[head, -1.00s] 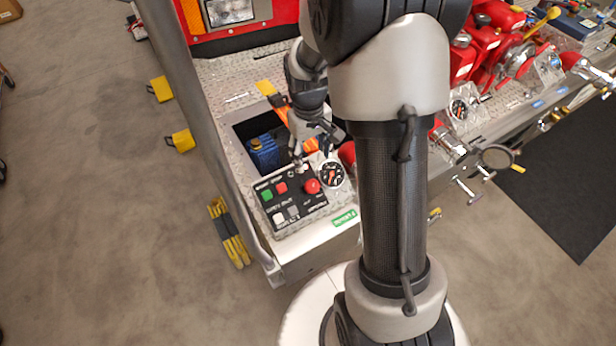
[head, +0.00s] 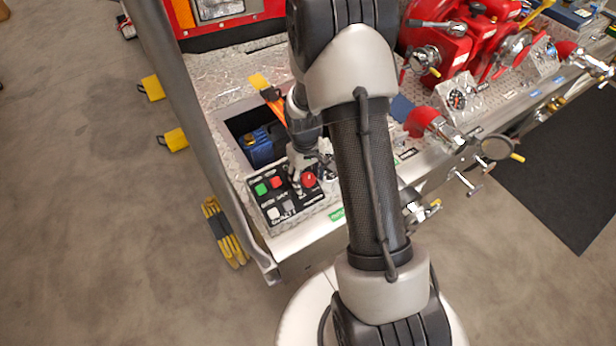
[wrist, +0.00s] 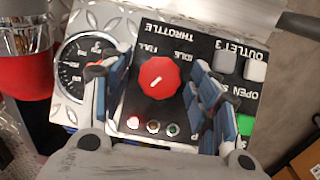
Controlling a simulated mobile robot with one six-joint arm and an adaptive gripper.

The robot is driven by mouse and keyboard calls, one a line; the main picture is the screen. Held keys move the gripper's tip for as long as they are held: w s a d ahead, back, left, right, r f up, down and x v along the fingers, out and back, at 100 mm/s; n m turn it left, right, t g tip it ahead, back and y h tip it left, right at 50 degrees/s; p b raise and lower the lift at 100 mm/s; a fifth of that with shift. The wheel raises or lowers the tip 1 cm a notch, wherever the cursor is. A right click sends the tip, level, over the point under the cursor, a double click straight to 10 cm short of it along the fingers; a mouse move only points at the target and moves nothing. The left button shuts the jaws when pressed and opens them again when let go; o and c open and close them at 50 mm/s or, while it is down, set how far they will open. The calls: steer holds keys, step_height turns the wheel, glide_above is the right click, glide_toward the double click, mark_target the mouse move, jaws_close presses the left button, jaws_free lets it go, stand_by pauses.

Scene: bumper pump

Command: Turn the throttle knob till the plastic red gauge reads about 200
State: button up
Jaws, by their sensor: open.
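The red throttle knob (wrist: 160,78) sits on a black control panel (wrist: 185,50) marked THROTTLE, FULL and IDLE. A white line on the knob points to the lower left in the wrist view. The knob also shows in the head view (head: 309,180). My gripper (wrist: 156,76) is open, with one finger on each side of the knob and a gap to it visible on both sides. A round black gauge (wrist: 70,72) lies left of the panel in the wrist view, partly covered by my left finger; its reading cannot be told. In the head view my arm mostly hides this gauge.
Grey and green buttons (wrist: 245,125) lie right of the knob, near my right finger, and small indicator lamps (wrist: 153,127) lie below it. A red cylinder (wrist: 25,70) stands left of the gauge. An open recess with a blue container (head: 257,148) lies behind the panel.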

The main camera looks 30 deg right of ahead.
steer(key=shift+c, duration=0.2)
steer(key=c, duration=1)
steer(key=shift+c, duration=0.2)
steer(key=shift+r+m, duration=0.1)
steer(key=shift+m, duration=0.2)
steer(key=shift+d+m+y+p, duration=0.1)
steer(key=shift+m+y+p, duration=0.35)
steer(key=shift+m+y, duration=0.2)
steer(key=shift+d+m+y+b, duration=0.1)
steer(key=shift+m+y+b, duration=0.35)
steer(key=shift+m, duration=0.5)
steer(key=shift+m+y+b, duration=0.6)
steer(key=shift+m+b, duration=0.05)
steer(key=shift+m, duration=0.25)
